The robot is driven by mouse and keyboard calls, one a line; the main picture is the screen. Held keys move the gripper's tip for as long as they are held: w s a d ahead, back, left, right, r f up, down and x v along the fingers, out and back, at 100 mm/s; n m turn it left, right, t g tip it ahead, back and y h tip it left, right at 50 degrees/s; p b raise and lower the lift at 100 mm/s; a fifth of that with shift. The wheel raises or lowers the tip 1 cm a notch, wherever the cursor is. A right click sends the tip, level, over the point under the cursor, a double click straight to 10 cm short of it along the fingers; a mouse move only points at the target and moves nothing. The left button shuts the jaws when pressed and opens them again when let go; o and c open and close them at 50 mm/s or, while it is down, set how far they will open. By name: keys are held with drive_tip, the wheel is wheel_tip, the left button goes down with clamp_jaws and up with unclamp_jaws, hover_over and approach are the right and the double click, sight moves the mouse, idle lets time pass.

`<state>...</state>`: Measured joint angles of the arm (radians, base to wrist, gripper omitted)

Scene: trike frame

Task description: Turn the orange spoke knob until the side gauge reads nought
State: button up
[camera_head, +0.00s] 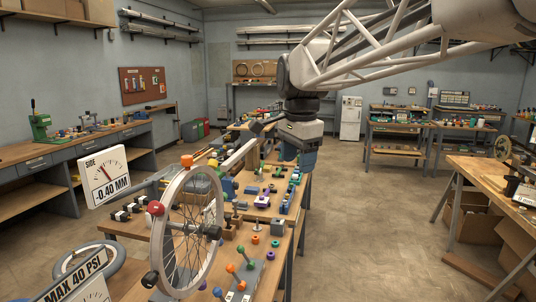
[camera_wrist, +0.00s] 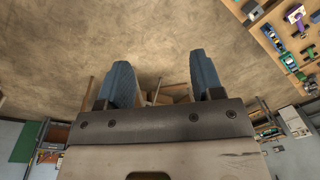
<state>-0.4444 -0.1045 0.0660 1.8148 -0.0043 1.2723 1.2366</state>
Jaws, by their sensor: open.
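The spoked wheel (camera_head: 166,215) stands upright at the near end of the bench in the head view. An orange knob (camera_head: 187,160) sits at the top of its rim, with a red knob (camera_head: 155,208) lower on the left. The side gauge (camera_head: 108,177) is a white board left of the wheel; it reads -0.40 MM and its needle leans left. My gripper (camera_head: 308,160) hangs beyond and to the right of the wheel, clear of it. In the wrist view, its two blue fingers (camera_wrist: 160,82) are apart with nothing between them.
The bench (camera_head: 285,245) carries several small coloured knobs and blocks right of the wheel. A "MAX 40 PSI" sign (camera_head: 85,285) and a small grey ring-shaped tyre (camera_head: 88,262) are at the near left. Open floor (camera_head: 370,230) lies right of the bench.

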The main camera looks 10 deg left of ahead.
drive_tip(key=w+a+r+m, duration=0.1)
drive_tip(key=w+a, duration=0.1)
drive_tip(key=a, duration=0.5)
drive_tip(key=w+a+r+m, duration=0.2)
drive_tip(key=w+a, duration=0.1)
drive_tip(key=a, duration=0.5)
drive_tip(key=m+g, duration=0.1)
drive_tip(key=m, duration=0.2)
hover_over(188, 156)
drive_tip(key=shift+a+r, duration=0.1)
drive_tip(key=shift+r, duration=0.25)
drive_tip(key=shift+f, duration=3.95)
drive_tip(key=shift+c, duration=0.3)
drive_tip(key=c, duration=0.9)
drive_tip(key=shift+o, duration=0.2)
drive_tip(key=shift+n, duration=0.4)
